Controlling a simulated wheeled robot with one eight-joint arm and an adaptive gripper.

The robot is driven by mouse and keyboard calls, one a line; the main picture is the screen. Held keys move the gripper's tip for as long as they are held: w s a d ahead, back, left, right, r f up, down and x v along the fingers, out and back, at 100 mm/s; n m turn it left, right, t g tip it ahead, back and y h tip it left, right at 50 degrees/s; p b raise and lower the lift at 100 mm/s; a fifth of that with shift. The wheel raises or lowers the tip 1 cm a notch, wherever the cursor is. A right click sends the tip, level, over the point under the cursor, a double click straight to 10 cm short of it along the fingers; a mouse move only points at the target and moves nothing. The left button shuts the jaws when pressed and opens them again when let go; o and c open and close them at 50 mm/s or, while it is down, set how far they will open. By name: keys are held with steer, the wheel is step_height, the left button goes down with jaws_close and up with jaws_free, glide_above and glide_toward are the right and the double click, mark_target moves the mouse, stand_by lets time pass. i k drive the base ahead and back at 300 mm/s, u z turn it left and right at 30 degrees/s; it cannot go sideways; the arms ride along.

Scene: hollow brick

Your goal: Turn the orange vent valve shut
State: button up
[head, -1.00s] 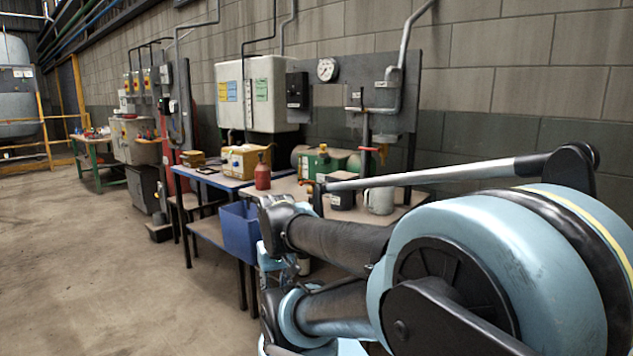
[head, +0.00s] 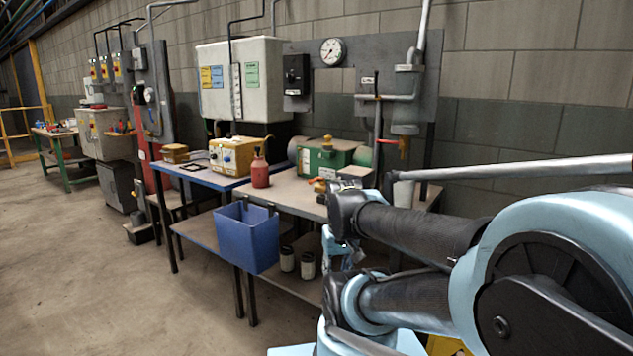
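A small orange-red lever handle (head: 389,141) sits on a thin pipe below the grey wall panel (head: 350,60), right of the green unit. An orange and yellow fitting (head: 320,184) also shows on the bench, in front of the green unit. I cannot tell from this view which of them is the vent valve, or whether either is open or shut. My arm fills the right and lower right, with its folded links in front of the bench's right end. My gripper's fingers cannot be made out.
The bench (head: 290,198) holds a green unit (head: 322,158), a red bottle (head: 260,170) and a white cup (head: 403,193). A blue bin (head: 246,238) hangs at its front edge. The blue table (head: 200,178) holds a yellow box (head: 234,155). Floor at the left is clear.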

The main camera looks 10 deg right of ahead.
mark_target(316, 180)
steer(key=z, duration=0.75)
steer(key=k, duration=1.75)
steer(key=u, duration=0.45)
steer(key=i, duration=1)
